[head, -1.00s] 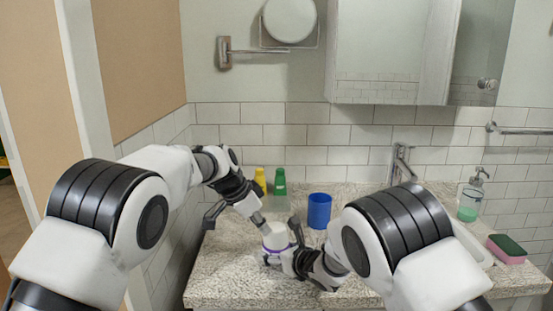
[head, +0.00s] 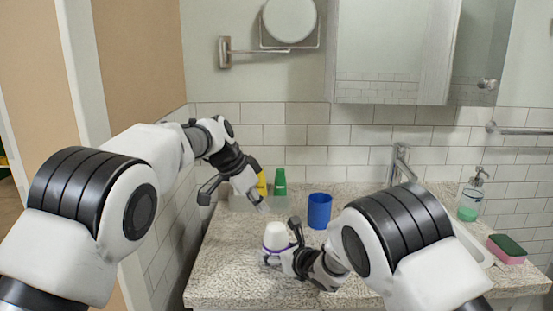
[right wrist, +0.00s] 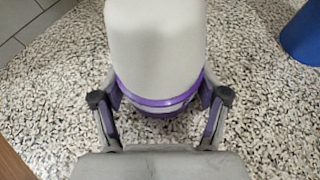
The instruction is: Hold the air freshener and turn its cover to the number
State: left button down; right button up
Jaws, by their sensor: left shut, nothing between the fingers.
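The air freshener is a white cone-like body with a purple band; its white cover (head: 276,233) shows in the head view on the granite counter. It also fills the upper middle of the right wrist view (right wrist: 155,45). My right gripper (head: 275,258) is shut around its lower part, with one finger on each side near the purple band (right wrist: 158,103). My left gripper (head: 258,205) is shut and empty, above and to the left of the cover, apart from it. I cannot make out any number on the air freshener.
A blue cup (head: 319,211) stands behind and right of the air freshener. A green bottle (head: 280,183) and a yellow one (head: 262,184) stand at the back, by a clear tray (head: 239,203). A faucet (head: 399,163), soap dispenser (head: 470,200) and sponge (head: 506,249) are at right.

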jog(key=o, duration=0.3)
